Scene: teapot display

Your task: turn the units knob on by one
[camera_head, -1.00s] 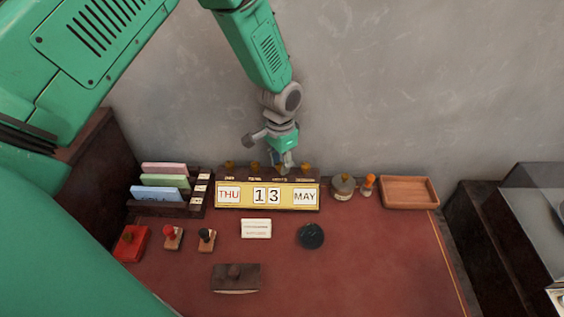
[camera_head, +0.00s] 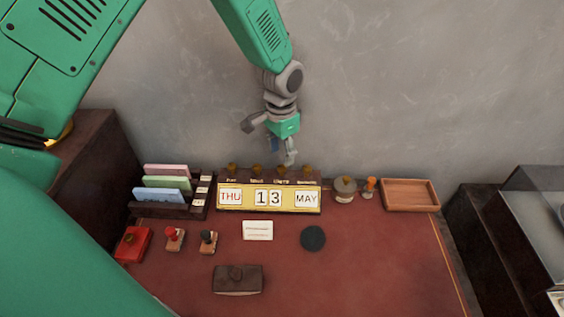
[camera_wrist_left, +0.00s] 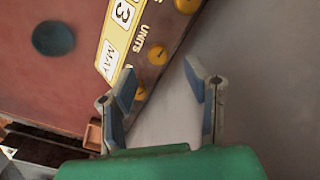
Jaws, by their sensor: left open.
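The desk calendar (camera_head: 270,208) stands on the red desk top and reads THU, 13, MAY. A row of brass knobs runs along its top. The units knob (camera_head: 281,172) is third from the left; it also shows beside the UNITS label in the left wrist view (camera_wrist_left: 157,55). My left gripper (camera_head: 282,154) is open and empty, just above and behind the calendar's top, apart from the knobs. In the left wrist view its fingers (camera_wrist_left: 160,80) are spread, with the units knob beyond them. One finger partly hides the month knob (camera_wrist_left: 140,92). My right gripper is not in view.
A card rack (camera_head: 172,208) stands left of the calendar. A jar (camera_head: 345,189), an orange-handled stamp (camera_head: 370,187) and a wooden tray (camera_head: 410,195) are to the right. Stamps, a white card (camera_head: 257,231) and a dark disc (camera_head: 313,238) lie in front. The wall is close behind.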

